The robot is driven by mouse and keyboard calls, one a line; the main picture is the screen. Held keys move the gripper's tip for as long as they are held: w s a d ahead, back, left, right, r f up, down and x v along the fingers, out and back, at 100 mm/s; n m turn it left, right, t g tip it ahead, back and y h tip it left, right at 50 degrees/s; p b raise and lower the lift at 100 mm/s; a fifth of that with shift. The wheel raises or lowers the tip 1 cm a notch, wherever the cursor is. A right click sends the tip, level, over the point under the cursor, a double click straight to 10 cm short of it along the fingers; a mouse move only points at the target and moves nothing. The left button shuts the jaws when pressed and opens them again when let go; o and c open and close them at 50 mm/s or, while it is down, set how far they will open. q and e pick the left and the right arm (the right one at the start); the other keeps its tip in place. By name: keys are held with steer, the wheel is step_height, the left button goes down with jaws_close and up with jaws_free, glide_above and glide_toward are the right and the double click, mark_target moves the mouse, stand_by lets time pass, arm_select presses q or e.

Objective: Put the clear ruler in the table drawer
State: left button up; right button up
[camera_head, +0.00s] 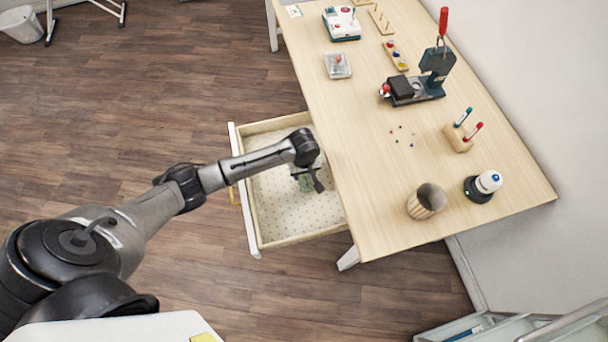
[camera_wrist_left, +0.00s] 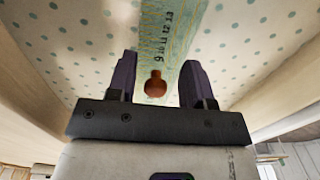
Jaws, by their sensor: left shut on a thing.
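The table drawer (camera_head: 275,236) is pulled open at the table's left side. It has pale wooden walls and a dotted lining. My left gripper (camera_head: 318,180) is over the inside of the drawer, pointing down. The clear ruler (camera_wrist_left: 172,35), greenish with dark numbers, lies under or against the fingers. Its brown-red knob sits between the fingers of my left gripper (camera_wrist_left: 157,85), which is shut on it. In the head view a small greenish part of the ruler (camera_head: 305,184) shows beside the gripper. Whether it touches the drawer floor I cannot tell. My right gripper is not in view.
Floor left of the drawer is clear.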

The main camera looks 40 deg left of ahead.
arm_select(q)
step_height(320, 180, down, 2)
steer(key=shift+f+b, duration=0.25)
steer(key=shift+b, duration=0.15)
steer(key=shift+f, duration=0.15)
steer(key=o, duration=0.9)
steer(key=shift+f, duration=0.1)
